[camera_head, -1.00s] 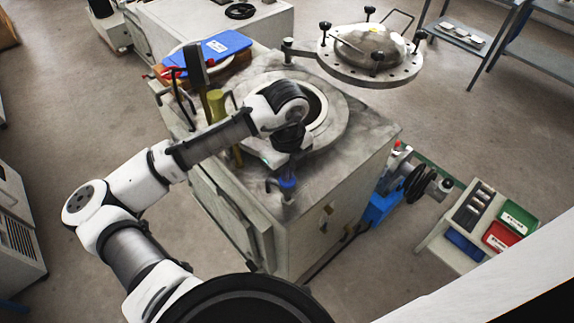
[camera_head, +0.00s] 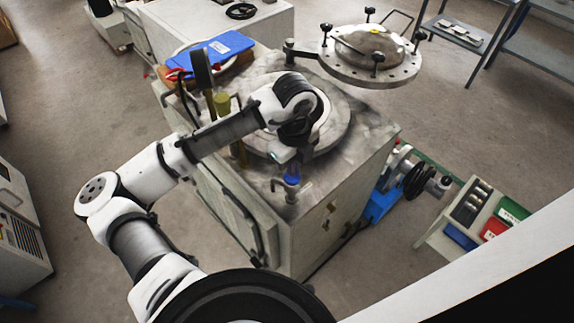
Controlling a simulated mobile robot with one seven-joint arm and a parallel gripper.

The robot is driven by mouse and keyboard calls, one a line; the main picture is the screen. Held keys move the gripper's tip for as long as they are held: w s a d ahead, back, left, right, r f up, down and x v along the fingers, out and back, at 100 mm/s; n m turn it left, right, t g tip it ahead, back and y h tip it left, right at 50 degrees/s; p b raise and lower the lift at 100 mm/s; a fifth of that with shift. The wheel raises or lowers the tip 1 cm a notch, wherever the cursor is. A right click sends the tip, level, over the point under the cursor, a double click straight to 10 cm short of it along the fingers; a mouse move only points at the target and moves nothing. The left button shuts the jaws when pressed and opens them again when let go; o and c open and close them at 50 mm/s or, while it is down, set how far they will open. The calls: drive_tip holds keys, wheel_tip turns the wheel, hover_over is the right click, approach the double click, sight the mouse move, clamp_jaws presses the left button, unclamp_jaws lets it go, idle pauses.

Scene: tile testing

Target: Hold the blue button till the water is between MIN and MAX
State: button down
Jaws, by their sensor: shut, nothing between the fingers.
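The tank-like machine (camera_head: 365,160) stands in the middle of the head view, with a round opening in its top. A small blue part (camera_head: 292,179) sits on a metal fitting near the front corner of this top; I cannot tell if it is the blue button. My gripper (camera_head: 291,167) is shut and empty, pointing down just above or against the blue part. My wrist hides its fingertips in part, so contact cannot be told. The water and the MIN and MAX marks cannot be made out.
A round bolted lid (camera_head: 370,72) is swung out at the back right. A small cart with coloured bins (camera_head: 470,215) stands at right. Open floor lies around the machine.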

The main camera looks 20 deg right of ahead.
wheel_tip(320, 180, up, 11)
drive_tip(key=b, duration=0.1)
drive_tip(key=shift+r+b, duration=0.2)
drive_tip(key=shift+b, duration=0.15)
drive_tip(key=shift+w+a, duration=0.1)
idle(0.5)
